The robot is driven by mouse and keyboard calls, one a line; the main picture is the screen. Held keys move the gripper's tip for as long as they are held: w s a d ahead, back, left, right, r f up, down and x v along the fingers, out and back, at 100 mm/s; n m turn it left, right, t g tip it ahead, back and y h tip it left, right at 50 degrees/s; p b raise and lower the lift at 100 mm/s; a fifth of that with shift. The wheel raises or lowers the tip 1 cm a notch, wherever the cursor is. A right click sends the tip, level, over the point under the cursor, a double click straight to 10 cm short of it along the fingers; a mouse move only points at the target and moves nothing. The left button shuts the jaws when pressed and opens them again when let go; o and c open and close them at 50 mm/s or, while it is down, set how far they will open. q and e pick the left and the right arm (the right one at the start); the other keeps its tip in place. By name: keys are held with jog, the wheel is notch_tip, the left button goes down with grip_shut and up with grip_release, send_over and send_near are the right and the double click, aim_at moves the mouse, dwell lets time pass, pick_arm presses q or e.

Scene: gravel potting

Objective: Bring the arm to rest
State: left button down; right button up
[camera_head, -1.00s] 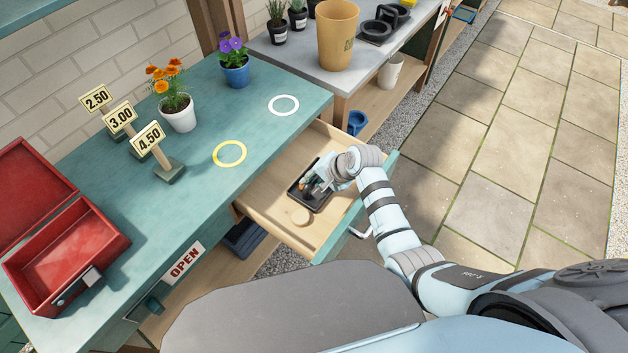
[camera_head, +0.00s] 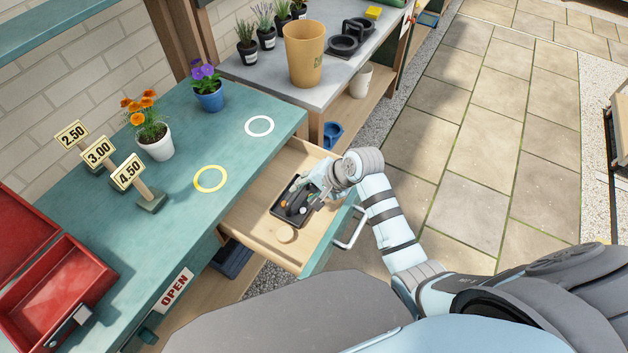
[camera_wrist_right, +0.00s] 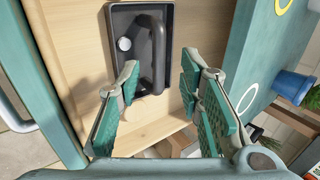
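My right gripper (camera_head: 318,187) is over the open wooden drawer (camera_head: 262,215), above a black tray (camera_head: 283,212). In the right wrist view the gripper (camera_wrist_right: 163,88) has its two green-padded fingers spread apart, with nothing between them. The black tray (camera_wrist_right: 166,84) there holds a dark curved handle-like object (camera_wrist_right: 158,52) and a small pale round piece (camera_wrist_right: 124,44). The fingertips are close to the tray; I cannot tell whether they touch it. My left gripper is not in view.
The green counter (camera_head: 180,215) carries a red cash box (camera_head: 75,285), price signs (camera_head: 128,172), an orange-flower pot (camera_head: 156,145) and a purple-flower pot (camera_head: 209,97). A round wooden piece (camera_head: 286,234) lies in the drawer.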

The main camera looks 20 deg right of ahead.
jog(key=v, duration=0.4)
jog(key=shift+p, duration=0.3)
jog(key=shift+s, duration=0.15)
